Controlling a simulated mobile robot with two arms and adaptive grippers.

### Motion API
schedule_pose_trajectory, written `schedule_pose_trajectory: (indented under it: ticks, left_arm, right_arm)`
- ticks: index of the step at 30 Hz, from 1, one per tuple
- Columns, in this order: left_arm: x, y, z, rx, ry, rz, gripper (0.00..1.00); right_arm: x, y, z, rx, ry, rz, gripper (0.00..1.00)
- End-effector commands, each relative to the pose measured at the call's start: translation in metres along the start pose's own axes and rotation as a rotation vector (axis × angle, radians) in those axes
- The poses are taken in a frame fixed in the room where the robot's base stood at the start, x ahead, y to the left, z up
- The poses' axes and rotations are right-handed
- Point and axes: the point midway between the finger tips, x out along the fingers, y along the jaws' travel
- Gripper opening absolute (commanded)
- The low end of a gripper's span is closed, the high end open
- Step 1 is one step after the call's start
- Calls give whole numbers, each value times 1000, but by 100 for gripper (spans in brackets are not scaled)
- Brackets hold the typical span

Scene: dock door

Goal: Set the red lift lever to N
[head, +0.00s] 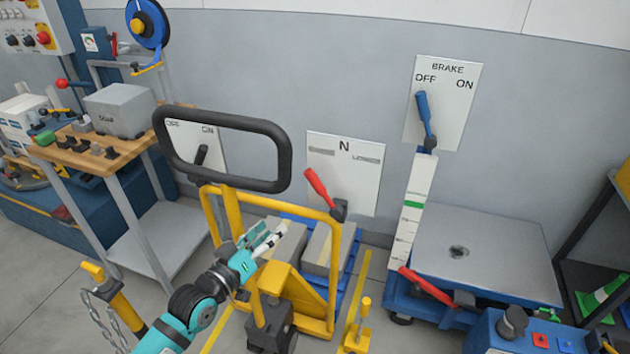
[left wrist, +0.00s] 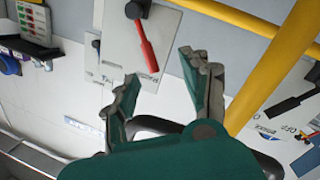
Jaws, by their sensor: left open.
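The lever tilts up and to the left, pointing toward the label left of N, which is too small to read. In the left wrist view the red lever (left wrist: 148,52) shows beyond the open fingers, apart from them. My left gripper (head: 272,236) is open and empty, below and left of the lever. Its two fingers also show in the left wrist view (left wrist: 158,68). My right gripper is not in view.
A yellow pallet-truck frame (head: 341,290) with a black loop handle (head: 285,150) stands before the panel. A black lever (head: 201,156) sits behind the loop. A BRAKE panel (head: 465,95) with a blue lever (head: 424,112) is at right, above a blue scale (head: 490,245).

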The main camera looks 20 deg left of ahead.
Motion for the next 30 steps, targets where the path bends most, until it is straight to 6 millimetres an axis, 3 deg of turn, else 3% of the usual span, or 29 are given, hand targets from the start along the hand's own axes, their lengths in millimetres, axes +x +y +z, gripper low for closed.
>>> schedule_pose_trajectory:
  ticks: [3, 8, 24, 30]
  left_arm:
    - [0, 20, -19, -17, 28, 45, 48]
    - [15, 24, -24, -20, 36, 52, 48]
    - [130, 30, -26, -17, 33, 50, 48]
    - [159, 30, -26, -17, 33, 49, 48]
  right_arm:
    - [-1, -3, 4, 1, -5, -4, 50]
    - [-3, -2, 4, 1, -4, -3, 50]
    - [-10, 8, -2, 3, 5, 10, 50]
    - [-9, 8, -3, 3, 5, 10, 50]
